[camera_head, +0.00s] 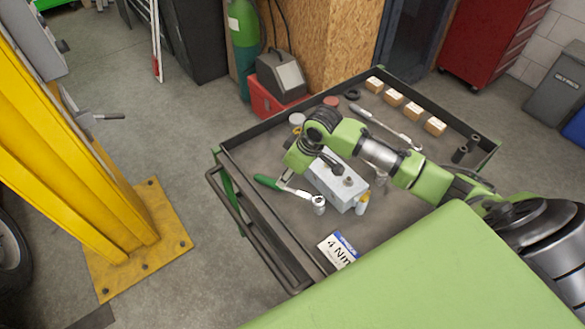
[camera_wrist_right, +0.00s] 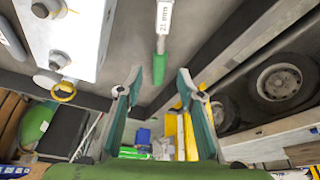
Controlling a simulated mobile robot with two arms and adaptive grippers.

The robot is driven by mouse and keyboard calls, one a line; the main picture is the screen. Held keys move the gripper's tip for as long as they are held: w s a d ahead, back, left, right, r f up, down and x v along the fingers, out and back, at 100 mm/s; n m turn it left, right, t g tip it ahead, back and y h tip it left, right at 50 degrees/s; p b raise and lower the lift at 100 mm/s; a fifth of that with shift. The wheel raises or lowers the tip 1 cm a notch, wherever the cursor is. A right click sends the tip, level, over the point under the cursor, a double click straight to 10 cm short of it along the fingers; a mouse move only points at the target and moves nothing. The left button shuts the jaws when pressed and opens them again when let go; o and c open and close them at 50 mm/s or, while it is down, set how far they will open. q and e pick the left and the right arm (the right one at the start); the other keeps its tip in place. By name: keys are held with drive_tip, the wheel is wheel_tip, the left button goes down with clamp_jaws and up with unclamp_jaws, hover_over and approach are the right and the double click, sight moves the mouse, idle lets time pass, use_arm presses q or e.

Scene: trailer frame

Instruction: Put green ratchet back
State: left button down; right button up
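The green ratchet (camera_head: 268,182) lies on the tool cart's top tray, its green handle toward the left edge and its metal head beside a grey metal block (camera_head: 340,183). In the right wrist view, a tool with a green end (camera_wrist_right: 159,68) and a "21 mm" label appears to be this ratchet. My right gripper (camera_wrist_right: 159,75) is open and empty. The green end appears between its fingertips, but I cannot tell the distance. In the head view my right arm reaches over the block, and its fingers are not clearly visible. My left gripper is not in view.
The cart (camera_head: 262,245) has raised rims. It holds a long wrench (camera_head: 385,126), several small wooden blocks (camera_head: 393,97), dark sockets (camera_head: 460,154) and a "4 Nm" card (camera_head: 338,250). A yellow post (camera_head: 100,180) stands left of the cart. Free tray surface lies around the card.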

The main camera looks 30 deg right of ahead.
sight(293, 191)
drive_tip(key=shift+v, duration=2.1)
drive_tip(key=shift+s+f, duration=0.15)
